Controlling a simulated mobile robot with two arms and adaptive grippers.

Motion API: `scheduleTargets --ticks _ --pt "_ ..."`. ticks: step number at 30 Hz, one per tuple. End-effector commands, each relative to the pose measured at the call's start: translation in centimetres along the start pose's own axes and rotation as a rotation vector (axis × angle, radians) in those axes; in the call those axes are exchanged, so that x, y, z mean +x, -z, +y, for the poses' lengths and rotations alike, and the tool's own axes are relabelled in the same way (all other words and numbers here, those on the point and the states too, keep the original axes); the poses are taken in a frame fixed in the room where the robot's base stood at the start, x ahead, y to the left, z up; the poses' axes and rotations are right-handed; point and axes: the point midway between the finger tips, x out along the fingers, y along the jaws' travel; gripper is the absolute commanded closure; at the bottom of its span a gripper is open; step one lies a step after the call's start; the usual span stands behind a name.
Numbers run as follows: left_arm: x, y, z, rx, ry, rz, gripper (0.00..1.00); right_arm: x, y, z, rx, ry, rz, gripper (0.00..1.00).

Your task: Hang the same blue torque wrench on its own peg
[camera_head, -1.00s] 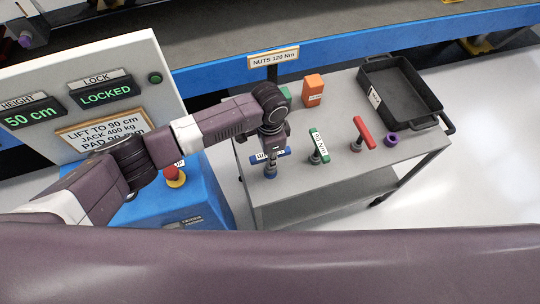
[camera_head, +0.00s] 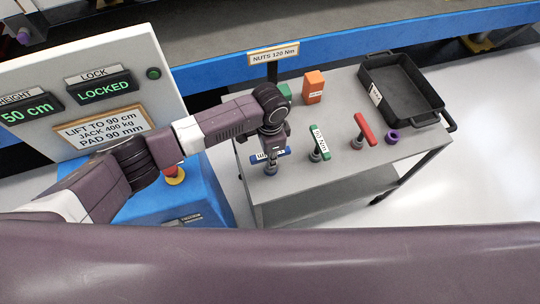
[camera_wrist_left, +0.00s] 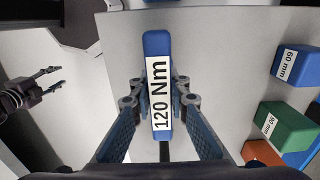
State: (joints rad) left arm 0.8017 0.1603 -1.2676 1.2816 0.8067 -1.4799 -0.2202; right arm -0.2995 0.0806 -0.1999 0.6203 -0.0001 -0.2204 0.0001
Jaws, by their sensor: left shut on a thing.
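The blue torque wrench (camera_wrist_left: 157,80), labelled 120 Nm, lies between the fingers of my left gripper (camera_wrist_left: 158,108) in the left wrist view. In the head view my left gripper (camera_head: 271,150) points down at the cart's left end, shut on the wrench's blue handle (camera_head: 284,152). I cannot tell whether the wrench touches this peg. The green wrench (camera_head: 319,140) and red wrench (camera_head: 365,131) stand on their bases to the right. My right gripper (camera_wrist_left: 52,82) shows at the left wrist view's left side, fingers apart and empty.
The grey cart top (camera_head: 340,185) is clear in front. A black tray (camera_head: 431,88), purple ring (camera_head: 392,137) and orange block (camera_head: 314,88) are on the cart. A sign (camera_head: 273,54) rises behind it. A blue console with a red button (camera_head: 174,176) stands left.

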Motion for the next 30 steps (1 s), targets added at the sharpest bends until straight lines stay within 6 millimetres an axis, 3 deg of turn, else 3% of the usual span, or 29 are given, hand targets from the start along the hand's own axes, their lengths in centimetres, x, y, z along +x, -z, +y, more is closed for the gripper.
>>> scheduleTargets --ticks 8,9,14,23,30 --pt "0.9 0.1 0.0 0.0 0.001 0.001 1.0 0.6 -0.1 0.0 0.0 0.0 0.0 0.6" --pt "0.7 0.1 0.0 0.0 0.001 0.002 0.81 0.5 -0.1 0.0 0.0 0.0 0.0 0.6" --pt "0.7 0.1 0.0 0.0 0.001 0.001 0.64 0.5 -0.1 0.0 0.0 0.0 0.0 0.6" --pt "0.6 0.0 0.0 0.0 0.0 0.0 0.64 0.5 -0.2 0.1 -0.001 -0.001 -0.001 0.6" --pt "-2.8 0.1 -0.1 0.001 0.003 0.005 0.64 0.5 -0.1 0.0 0.0 0.0 -0.001 0.6"
